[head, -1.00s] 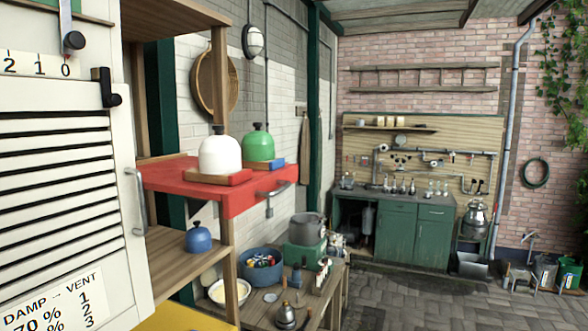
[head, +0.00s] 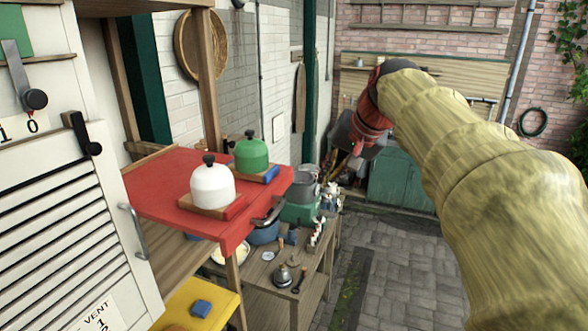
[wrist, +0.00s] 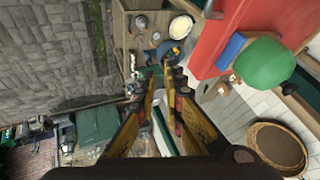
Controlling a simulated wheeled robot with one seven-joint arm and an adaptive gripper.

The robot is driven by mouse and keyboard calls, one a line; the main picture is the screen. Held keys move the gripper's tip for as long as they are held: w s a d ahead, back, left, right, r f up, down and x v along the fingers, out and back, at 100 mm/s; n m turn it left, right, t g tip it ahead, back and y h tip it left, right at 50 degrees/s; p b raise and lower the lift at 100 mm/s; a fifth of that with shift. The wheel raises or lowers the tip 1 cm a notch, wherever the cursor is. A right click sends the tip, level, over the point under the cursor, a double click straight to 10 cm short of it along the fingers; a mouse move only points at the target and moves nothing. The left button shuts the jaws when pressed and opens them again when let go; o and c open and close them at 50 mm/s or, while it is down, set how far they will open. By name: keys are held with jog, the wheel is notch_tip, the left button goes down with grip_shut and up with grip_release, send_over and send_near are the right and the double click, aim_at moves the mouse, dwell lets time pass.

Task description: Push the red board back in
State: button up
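The red board (head: 150,190) sticks out from the wooden shelf, with a dark-grey handle (head: 268,212) on its front edge. A white domed vessel (head: 212,186) and a green one (head: 252,155) stand upright on it, each on a small wooden base. My gripper (head: 338,165) is in the air to the right of the board, apart from it. In the wrist view a gap shows between the fingers (wrist: 164,80), with nothing held. The red board (wrist: 222,35) and green vessel (wrist: 264,65) are at the right there.
A louvred white door (head: 60,215) stands open left of the board. A yellow board (head: 200,303) bearing a blue block juts out below. A low bench (head: 265,292) with pots and small items stands below right. Paving (head: 395,265) is clear at the right.

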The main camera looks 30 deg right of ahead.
jog(key=shift+a+r, duration=0.65)
jog(key=shift+a, duration=0.05)
grip_shut()
jog(key=w+a+f+p, duration=0.2)
jog(key=w+f+p, duration=0.1)
jog(key=w+f, duration=0.4)
jog(key=shift+w+f, duration=0.35)
jog(key=shift+w, duration=0.65)
jog(key=shift+a, duration=0.2)
